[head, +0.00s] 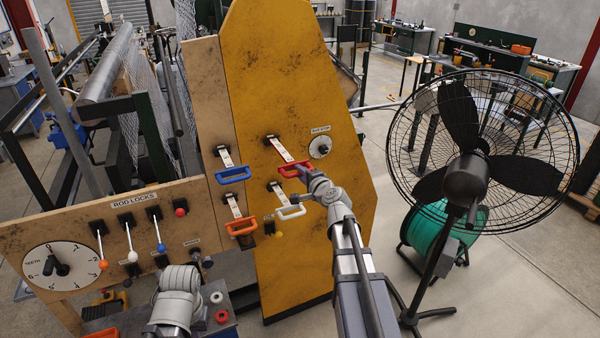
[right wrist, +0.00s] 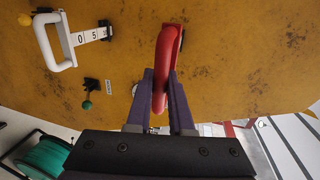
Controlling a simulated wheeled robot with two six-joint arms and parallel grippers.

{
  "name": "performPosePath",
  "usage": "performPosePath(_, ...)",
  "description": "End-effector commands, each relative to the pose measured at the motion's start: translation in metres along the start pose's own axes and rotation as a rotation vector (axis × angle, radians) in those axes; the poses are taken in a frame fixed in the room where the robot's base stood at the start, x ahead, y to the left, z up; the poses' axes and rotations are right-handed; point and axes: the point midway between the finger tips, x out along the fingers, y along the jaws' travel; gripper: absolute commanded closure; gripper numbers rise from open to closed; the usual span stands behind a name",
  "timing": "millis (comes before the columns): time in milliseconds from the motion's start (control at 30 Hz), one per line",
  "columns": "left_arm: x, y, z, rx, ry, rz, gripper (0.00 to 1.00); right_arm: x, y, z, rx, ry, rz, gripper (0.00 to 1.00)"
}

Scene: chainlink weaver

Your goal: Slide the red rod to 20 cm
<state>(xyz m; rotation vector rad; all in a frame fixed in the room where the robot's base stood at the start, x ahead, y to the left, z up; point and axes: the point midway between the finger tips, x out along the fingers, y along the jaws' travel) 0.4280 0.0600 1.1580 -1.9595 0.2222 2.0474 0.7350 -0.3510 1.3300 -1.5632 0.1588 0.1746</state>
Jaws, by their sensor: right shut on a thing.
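The red rod has a red handle (head: 287,172) at the end of a pale marked strip (head: 280,149) that comes out of the yellow panel (head: 275,70). My right gripper (head: 304,175) is at the right side of this handle. In the right wrist view the gripper (right wrist: 160,95) has its two fingers on either side of the red handle (right wrist: 166,55), shut on it. The marks on the red strip are too small to read. My left arm shows at the bottom left; its gripper fingers cannot be seen.
Below the red handle is a white handle (head: 291,212); it also shows in the wrist view (right wrist: 60,55). Blue (head: 233,175) and orange (head: 240,227) handles are to the left. A rod locks board (head: 70,215) stands at left, a black fan (head: 465,180) at right.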

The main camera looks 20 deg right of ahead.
Motion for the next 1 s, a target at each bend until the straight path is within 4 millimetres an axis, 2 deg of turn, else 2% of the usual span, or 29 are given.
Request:
performPosePath(300, 0.000, 0.000, 0.000, 0.000, 0.000, 0.000, 1.00, -0.042, 0.009, 0.001, 0.001, 0.001, 0.000, 1.00)
performPosePath(633, 0.000, 0.000, 0.000, 0.000, 0.000, 0.000, 1.00, -0.045, 0.009, 0.000, 0.001, 0.000, 0.000, 1.00)
performPosePath(667, 0.000, 0.000, 0.000, 0.000, 0.000, 0.000, 1.00, -0.045, 0.009, 0.000, 0.001, 0.000, -0.001, 0.79)
performPosePath(900, 0.000, 0.000, 0.000, 0.000, 0.000, 0.000, 1.00, -0.044, 0.009, 0.000, 0.001, 0.000, -0.001, 0.52)
performPosePath(1000, 0.000, 0.000, 0.000, 0.000, 0.000, 0.000, 1.00, -0.045, 0.009, 0.000, 0.001, 0.000, -0.001, 0.50)
